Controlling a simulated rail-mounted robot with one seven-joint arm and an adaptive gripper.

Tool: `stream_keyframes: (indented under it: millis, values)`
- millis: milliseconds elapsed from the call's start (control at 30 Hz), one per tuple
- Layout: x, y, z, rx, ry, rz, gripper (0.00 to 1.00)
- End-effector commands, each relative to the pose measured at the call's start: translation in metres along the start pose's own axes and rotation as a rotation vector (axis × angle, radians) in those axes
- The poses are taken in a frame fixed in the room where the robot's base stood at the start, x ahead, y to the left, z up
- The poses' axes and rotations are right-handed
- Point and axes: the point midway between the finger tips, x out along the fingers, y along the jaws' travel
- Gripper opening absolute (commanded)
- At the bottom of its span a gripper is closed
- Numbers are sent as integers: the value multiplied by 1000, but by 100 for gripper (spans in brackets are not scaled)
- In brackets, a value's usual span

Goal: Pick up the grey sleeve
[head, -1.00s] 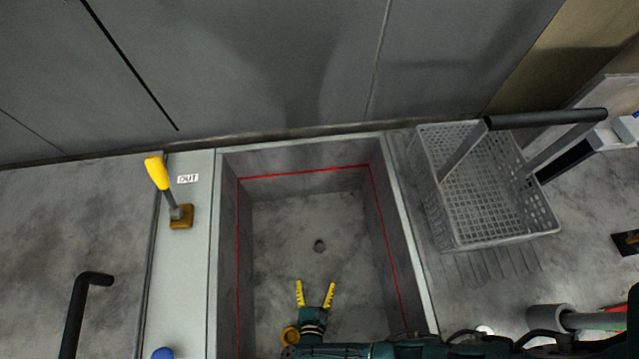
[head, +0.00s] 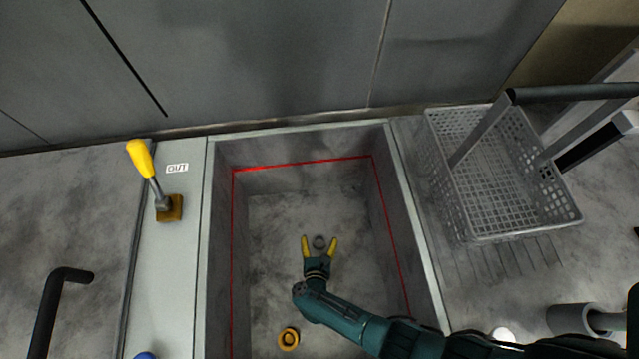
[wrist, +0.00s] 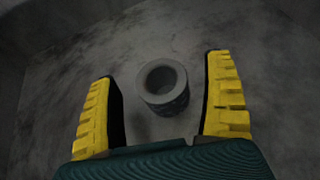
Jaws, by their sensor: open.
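The grey sleeve (head: 319,242) stands on the floor of the sunken basin (head: 270,215). In the wrist view it is a short, hollow dark grey cylinder (wrist: 163,84) with its open end facing up. My gripper (head: 320,241) is open, with yellow ribbed fingers. In the wrist view the sleeve shows between and beyond the fingertips of my gripper (wrist: 162,68), with a gap on both sides. The fingers do not appear to touch it. How high the gripper is above the floor is hard to tell.
A brass-coloured ring (head: 288,339) lies on the basin floor near the front. Steep basin walls with a red line surround my arm. A grey mesh basket (head: 500,170) stands right of the basin. A yellow-handled lever (head: 141,158) stands on the left rim.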

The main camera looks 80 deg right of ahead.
Motion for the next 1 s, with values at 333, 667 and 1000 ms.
stream_keyframes:
  millis: [333,667,1000]
  values:
    - [6,0,0,-1,0,0,72]
    - [6,0,0,0,0,0,10]
    - [2,0,9,2,-2,1,10]
